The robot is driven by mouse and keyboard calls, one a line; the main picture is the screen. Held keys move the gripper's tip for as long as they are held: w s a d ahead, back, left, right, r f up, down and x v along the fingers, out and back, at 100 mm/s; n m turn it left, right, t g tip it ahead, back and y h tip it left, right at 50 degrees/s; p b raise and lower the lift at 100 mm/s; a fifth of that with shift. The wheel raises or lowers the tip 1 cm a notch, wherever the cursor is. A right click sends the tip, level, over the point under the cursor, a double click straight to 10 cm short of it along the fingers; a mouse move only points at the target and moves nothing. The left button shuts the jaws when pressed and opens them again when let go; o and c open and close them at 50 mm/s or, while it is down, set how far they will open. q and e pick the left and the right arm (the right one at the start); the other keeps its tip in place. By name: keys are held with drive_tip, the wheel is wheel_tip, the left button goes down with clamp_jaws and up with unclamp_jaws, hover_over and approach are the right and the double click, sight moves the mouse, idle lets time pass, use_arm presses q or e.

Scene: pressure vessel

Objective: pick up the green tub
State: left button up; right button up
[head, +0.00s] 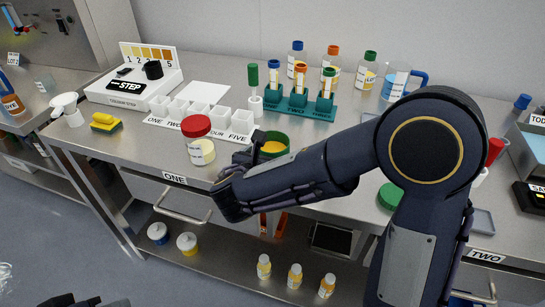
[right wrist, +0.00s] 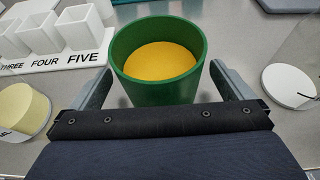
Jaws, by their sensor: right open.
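The green tub (head: 275,136) is round and open, with yellow contents. It stands on the workbench (head: 232,83) behind the drawer marked ONE, its near side partly hidden by my right arm in the head view. In the right wrist view the tub (right wrist: 158,92) stands upright between the two fingers of my right gripper (right wrist: 163,88). The gripper is open, with a finger on each side and a visible gap at the right finger. In the head view the right gripper (head: 257,148) is at the tub. Dark parts at the bottom left edge may be my left gripper; its jaws cannot be made out.
A red-lidded jar (head: 199,141) stands close left of the tub. White cups (head: 205,116) on a numbered strip and a green bottle rack (head: 298,108) are behind it. A white disc (right wrist: 289,86) is at right in the wrist view.

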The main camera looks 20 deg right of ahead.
drive_tip(key=shift+x, duration=1.1)
drive_tip(key=c, duration=1.5)
drive_tip(key=shift+r, duration=0.1)
drive_tip(key=shift+c, duration=0.6)
